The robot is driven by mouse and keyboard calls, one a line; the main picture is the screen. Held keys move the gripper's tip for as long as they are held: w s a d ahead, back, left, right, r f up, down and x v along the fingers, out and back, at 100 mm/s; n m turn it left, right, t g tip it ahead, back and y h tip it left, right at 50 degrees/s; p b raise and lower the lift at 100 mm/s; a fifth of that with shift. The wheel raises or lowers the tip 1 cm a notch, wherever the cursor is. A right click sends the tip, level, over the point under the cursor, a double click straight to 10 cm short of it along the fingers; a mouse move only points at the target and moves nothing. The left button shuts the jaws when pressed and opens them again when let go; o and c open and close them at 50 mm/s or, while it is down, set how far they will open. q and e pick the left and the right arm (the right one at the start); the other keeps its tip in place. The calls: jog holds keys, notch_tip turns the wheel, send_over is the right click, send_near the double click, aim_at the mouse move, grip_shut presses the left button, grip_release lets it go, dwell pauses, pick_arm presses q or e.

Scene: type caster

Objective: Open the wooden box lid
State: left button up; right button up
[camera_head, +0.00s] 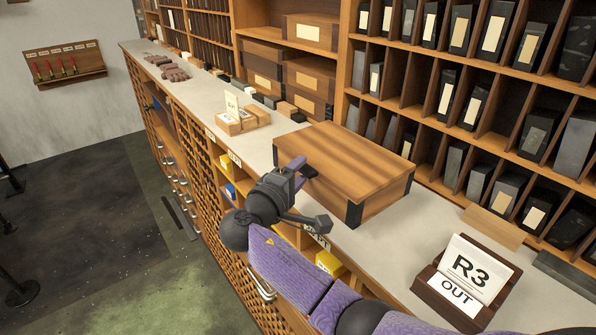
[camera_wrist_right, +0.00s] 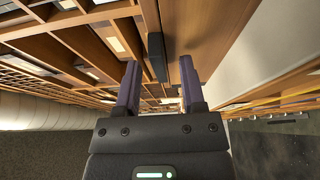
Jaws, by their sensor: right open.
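The wooden box (camera_head: 350,152) sits on the counter with its flat striped lid down and dark metal corners on its body. My right gripper (camera_head: 300,168) is at the box's front left edge, its jaws open. A small dark tab (camera_head: 309,172) shows at the lid's front edge beside the fingers. In the right wrist view the two purple fingers (camera_wrist_right: 161,84) are spread apart, with a dark piece (camera_wrist_right: 156,57) and a wooden edge beyond and between them. I cannot tell whether a finger touches the box. My left gripper is not in view.
A holder with R3 and OUT cards (camera_head: 466,277) stands to the right on the counter (camera_head: 395,245). Shelves of dark slabs (camera_head: 480,100) rise close behind the box. Drawers line the counter front.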

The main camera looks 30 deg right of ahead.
grip_shut()
dwell(1.4)
